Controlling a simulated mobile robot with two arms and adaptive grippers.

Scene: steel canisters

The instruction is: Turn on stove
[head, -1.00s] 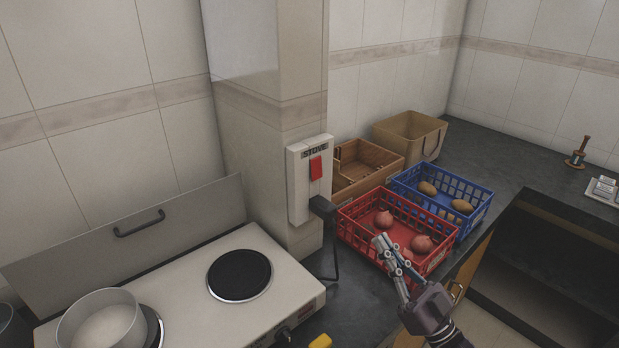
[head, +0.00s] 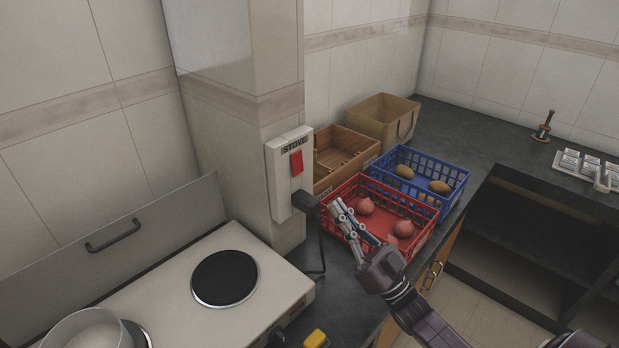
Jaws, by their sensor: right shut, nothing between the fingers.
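The stove (head: 163,290) is a pale two-plate hotplate at the lower left, with a black round plate (head: 225,277) and a black knob (head: 277,337) at its front edge. A white wall box (head: 278,184) labelled STOVE carries a red switch (head: 297,162) and has a black plug in its lower part. My right gripper (head: 338,207) is shut and empty. In the picture it overlaps the near left part of the red crate, to the lower right of the switch and apart from it. My left gripper is not in view.
A red crate (head: 424,237) with onions, a blue crate (head: 452,204) with potatoes, a wooden box (head: 350,150) and a tan bin (head: 384,118) stand on the dark counter. A pot (head: 88,332) sits on the stove's left plate. A black cable hangs from the plug.

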